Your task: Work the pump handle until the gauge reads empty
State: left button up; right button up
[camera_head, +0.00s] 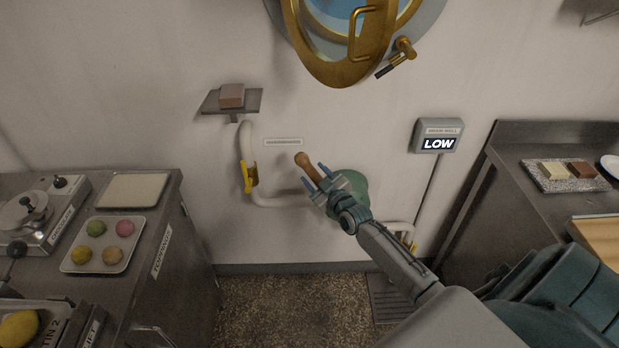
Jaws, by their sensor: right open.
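The pump handle (303,160) has a brown wooden knob and stands out from the wall in the middle of the view. My right gripper (318,177) is open, with its blue fingers at the handle's lower part; I cannot tell whether they touch it. The green pump body (352,186) is partly hidden behind my right gripper. The gauge (438,136) is a grey box on the wall to the right, and its display reads LOW. My left gripper is out of view.
A small shelf (248,104) holds a brown block. A brass porthole (340,73) hangs open above. Steel counters stand at left (190,240) and right (500,150). A drain grate lies on the speckled floor.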

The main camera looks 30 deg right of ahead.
jog(key=shift+w+b, duration=0.65)
jog(key=shift+w, duration=0.85)
jog(key=shift+r, duration=0.1)
grip_shut()
